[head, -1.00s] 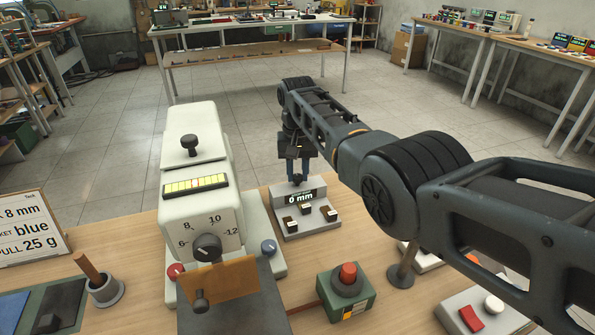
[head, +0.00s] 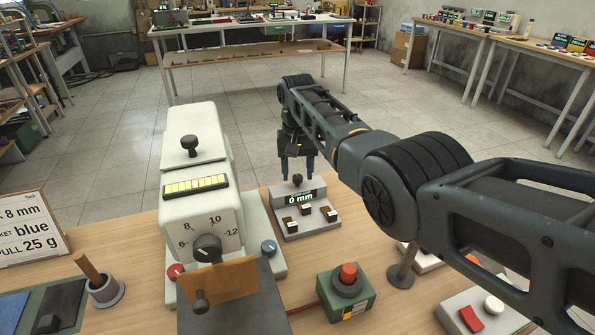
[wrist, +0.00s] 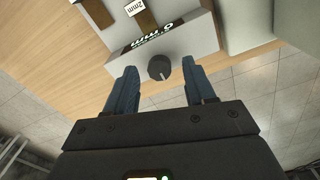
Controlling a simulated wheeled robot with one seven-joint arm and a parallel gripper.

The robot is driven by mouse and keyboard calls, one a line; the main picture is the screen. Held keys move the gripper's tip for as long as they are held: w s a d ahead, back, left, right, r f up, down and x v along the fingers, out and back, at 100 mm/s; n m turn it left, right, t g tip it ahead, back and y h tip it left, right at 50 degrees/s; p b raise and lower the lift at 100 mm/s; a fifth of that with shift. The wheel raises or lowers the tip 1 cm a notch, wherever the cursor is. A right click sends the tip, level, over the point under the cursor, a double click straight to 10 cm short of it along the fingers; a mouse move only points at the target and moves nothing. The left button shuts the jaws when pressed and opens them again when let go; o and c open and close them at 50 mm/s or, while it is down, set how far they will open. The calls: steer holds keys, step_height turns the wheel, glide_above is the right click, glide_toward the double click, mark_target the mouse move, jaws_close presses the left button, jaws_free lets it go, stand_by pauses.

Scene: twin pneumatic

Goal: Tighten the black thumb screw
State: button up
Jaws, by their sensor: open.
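A grey gauge block (head: 291,223) with a "0 mm" display stands on the bench, and a round black thumb screw (head: 297,180) sits on its back edge. In the wrist view the ridged black screw (wrist: 159,67) lies just beyond the fingertips, centred between them. My gripper (head: 297,170) is open above the screw, with its two blue fingers spread apart and nothing between them. It also shows in the wrist view (wrist: 157,80), where the fingers do not touch the screw. Small tabs (head: 305,209) sit on the block's front; one reads "2mm" in the wrist view.
A white machine (head: 200,130) with a black top knob (head: 190,145) and dial (head: 207,248) stands left of the block. A green box with a red button (head: 348,274) is in front. A sign (head: 30,228) and a pestle cup (head: 104,291) stand at left.

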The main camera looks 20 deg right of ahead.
mark_target(298, 176)
step_height(298, 176, up, 7)
steer(key=shift+r, duration=0.15)
stand_by(0.4)
